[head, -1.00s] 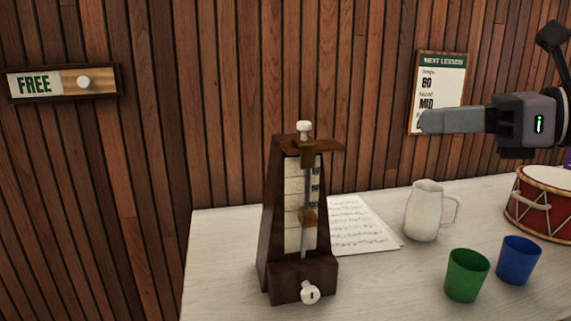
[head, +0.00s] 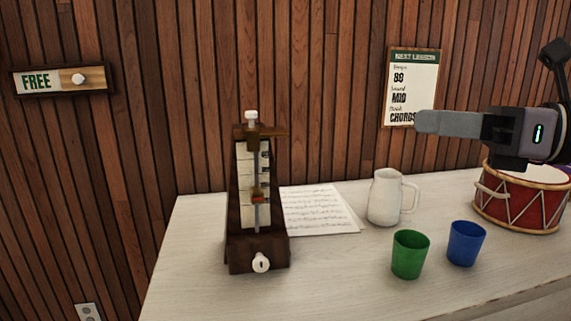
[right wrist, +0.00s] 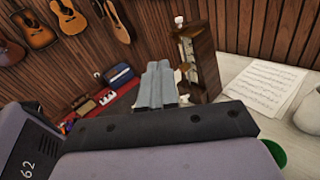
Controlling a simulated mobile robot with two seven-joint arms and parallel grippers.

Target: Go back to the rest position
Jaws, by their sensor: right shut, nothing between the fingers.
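My right gripper (head: 420,122) comes in from the right of the head view, raised above the table. It is shut and empty, pointing left, in front of the wall and the lower part of the lesson board. Its closed fingers also show in the right wrist view (right wrist: 157,86). My left gripper is in neither view. A dark wooden metronome (head: 240,205) stands upright on the table, well to the left of the right gripper and apart from it. In the right wrist view the metronome (right wrist: 203,60) shows just right of the fingers.
The white table (head: 330,275) bears sheet music (head: 315,212), a white pitcher (head: 384,200), a green cup (head: 409,256), a blue cup (head: 465,244) and a red drum (head: 522,204) below my right arm. A FREE sign (head: 38,83) and a lesson board (head: 402,75) hang on the wall. The table's front is clear.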

